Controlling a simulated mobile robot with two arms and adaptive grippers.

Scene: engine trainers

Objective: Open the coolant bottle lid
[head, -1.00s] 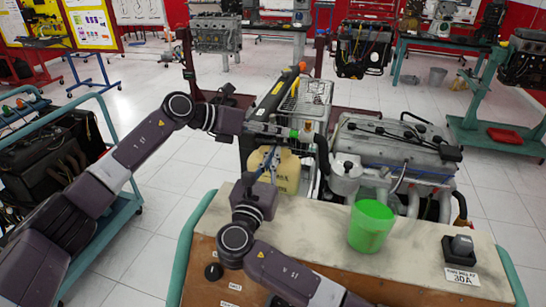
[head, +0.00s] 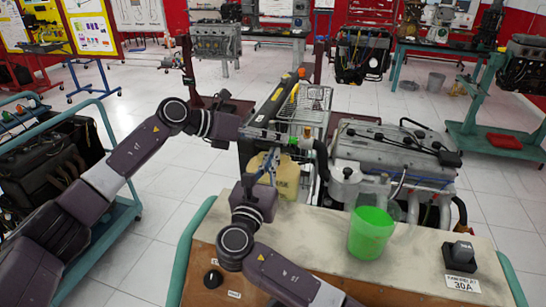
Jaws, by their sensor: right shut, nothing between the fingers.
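A white coolant bottle (head: 344,187) stands at the near left corner of the engine, with a dark round lid (head: 347,171) on top. It is upright, and no gripper touches it. My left gripper (head: 290,137) reaches in from the left, above and left of the bottle. Small green and orange parts show at its tip, and I cannot tell whether its fingers are apart. My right gripper (head: 268,163) is shut and empty, left of the bottle, in front of a yellowish jug (head: 287,178).
A green bucket (head: 370,232) stands on the worktop (head: 320,243) in front of the engine (head: 395,155). A black switch (head: 460,256) is at the worktop's right. A wire basket (head: 310,103) stands behind my grippers. A cart (head: 125,215) is at left.

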